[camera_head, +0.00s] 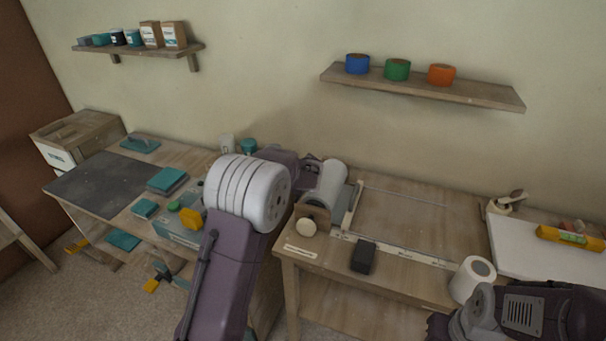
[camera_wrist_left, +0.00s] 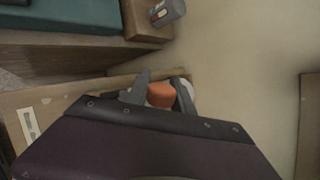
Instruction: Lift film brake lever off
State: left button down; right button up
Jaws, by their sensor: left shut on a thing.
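A film roll (camera_head: 328,182), white and cylindrical, stands at the back left end of the wooden cutting table, partly behind my left arm. My left gripper (camera_wrist_left: 160,92) reaches the back of the table beside the roll; in the head view its fingers are mostly hidden. In the left wrist view the jaws are closed around an orange rounded piece (camera_wrist_left: 160,96), which looks like the handle of the film brake lever. The rest of the lever is hidden by the gripper. My right arm is at the lower right in the head view; its gripper does not show.
The cutting table (camera_head: 400,215) carries a dark block (camera_head: 363,256) and a white roll (camera_head: 472,279). A workbench (camera_head: 150,200) with teal pads stands left. A shelf (camera_head: 425,88) with three tape rolls hangs above. A white board (camera_head: 545,252) lies at right.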

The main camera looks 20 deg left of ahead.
pick_arm(q)
jog(key=shift+r, duration=0.15)
dwell(0.3)
jog(key=c, duration=1.1)
grip_release()
jog(key=shift+a, duration=0.1)
jog(key=shift+s, duration=0.1)
jog(key=v, duration=0.9)
jog(key=shift+a, duration=0.1)
